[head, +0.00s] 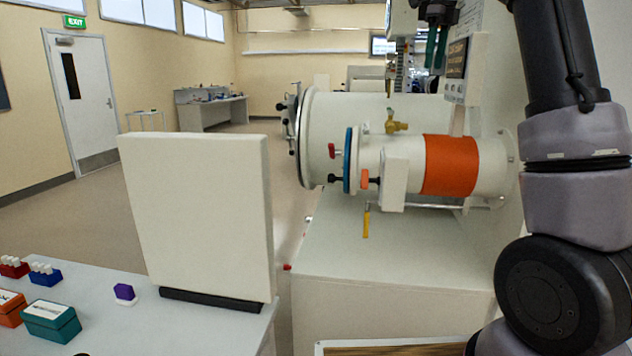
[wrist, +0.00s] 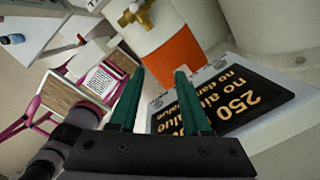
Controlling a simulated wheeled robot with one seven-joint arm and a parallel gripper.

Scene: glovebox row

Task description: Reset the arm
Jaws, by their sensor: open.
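My gripper (wrist: 158,100) shows in the wrist view with two green fingers apart and nothing between them. In the head view my gripper (head: 437,45) is at the top, pointing down, partly cut off by the frame edge. It hangs above and beyond the white cylinder with an orange band (head: 450,165). A black sign with yellow lettering (wrist: 240,100) lies behind the right finger in the wrist view. My arm runs down the right side of the head view.
A large white chamber (head: 390,112) and the smaller cylinder with a brass valve (head: 397,126) stand beside my arm. A white upright panel (head: 205,215) stands on the left bench. Coloured boxes, including a teal one (head: 50,322), sit there. Open floor lies beyond, towards the door (head: 82,100).

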